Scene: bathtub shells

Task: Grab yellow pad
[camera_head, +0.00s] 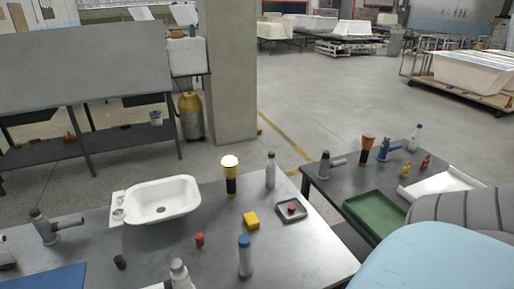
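The yellow pad (251,220) is a small yellow block lying on the grey metal table (213,273) in the lower middle of the head view. It is fully visible, and nothing touches it. Neither of my grippers shows in this view, so I cannot see where they are relative to the pad.
Around the pad stand a yellow-and-black torch (230,180), a clear bottle (271,170), a small grey tray (282,213), a blue-capped bottle (245,259) and a red piece (199,240). A white basin (161,200) sits left. A second table (325,181) with a green tray (375,216) stands right.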

